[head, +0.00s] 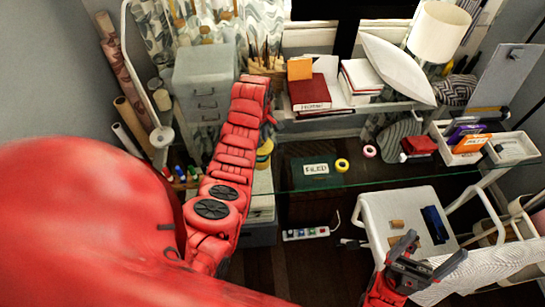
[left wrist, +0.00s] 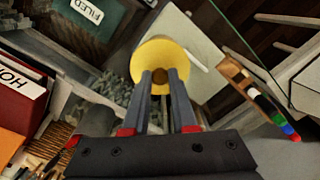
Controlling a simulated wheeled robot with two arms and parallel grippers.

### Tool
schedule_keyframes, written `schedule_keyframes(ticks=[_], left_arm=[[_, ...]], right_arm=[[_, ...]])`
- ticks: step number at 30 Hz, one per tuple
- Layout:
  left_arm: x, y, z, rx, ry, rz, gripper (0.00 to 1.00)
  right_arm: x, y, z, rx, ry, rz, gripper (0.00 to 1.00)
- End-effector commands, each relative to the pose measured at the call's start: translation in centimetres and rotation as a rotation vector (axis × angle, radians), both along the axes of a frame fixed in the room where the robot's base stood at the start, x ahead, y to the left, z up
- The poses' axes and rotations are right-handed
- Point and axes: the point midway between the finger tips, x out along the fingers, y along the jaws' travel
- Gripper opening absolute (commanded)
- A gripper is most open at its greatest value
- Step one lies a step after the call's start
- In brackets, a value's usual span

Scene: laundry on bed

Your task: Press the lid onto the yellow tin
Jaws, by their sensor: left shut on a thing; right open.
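My left gripper (left wrist: 163,74) points down and is shut on a small brown knob in the middle of a round yellow lid (left wrist: 150,54). In the head view my left forearm hides the fingers. A yellow round edge (head: 266,147) shows just right of that arm, above a white-topped grey unit. More yellow shows lower down, perhaps the tin; I cannot tell whether the lid touches it. In the left wrist view the lid covers what is below it. My right gripper (head: 436,250) is open and empty, low at the right near a white trolley.
A green box labelled FILED (head: 317,171) and yellow and pink tape rolls (head: 342,165) lie right of my left arm. The white trolley (head: 380,208) carries corks and a dark blue item. Coloured markers (head: 181,174) are at the left.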

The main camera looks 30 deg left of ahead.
Motion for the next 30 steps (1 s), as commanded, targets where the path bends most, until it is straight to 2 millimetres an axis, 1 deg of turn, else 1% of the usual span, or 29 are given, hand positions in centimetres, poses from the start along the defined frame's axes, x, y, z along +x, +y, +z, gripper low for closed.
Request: schedule_keyframes(ticks=[3, 8, 14, 24, 30], left_arm=[[0.3, 0.9, 0.6, -0.001, 0.005, 0.015, 0.0], [0.4, 1.2, 0.3, 0.001, 0.007, 0.018, 0.0], [0.3, 1.2, -1.1, 0.0, 0.01, 0.018, 0.0], [0.3, 1.1, -4.7, 0.001, 0.009, 0.018, 0.0], [0.3, 1.1, -5.7, 0.001, 0.009, 0.017, 0.0]], right_arm=[[0.0, 0.0, 0.1, 0.0, 0.0, 0.0, 0.94], [0.0, 0.0, -0.1, 0.0, 0.0, 0.0, 0.94], [0.0, 0.0, -0.8, 0.0, 0.0, 0.0, 0.94], [0.0, 0.0, -2.7, 0.0, 0.0, 0.0, 0.94], [0.0, 0.0, -3.3, 0.0, 0.0, 0.0, 0.94]])
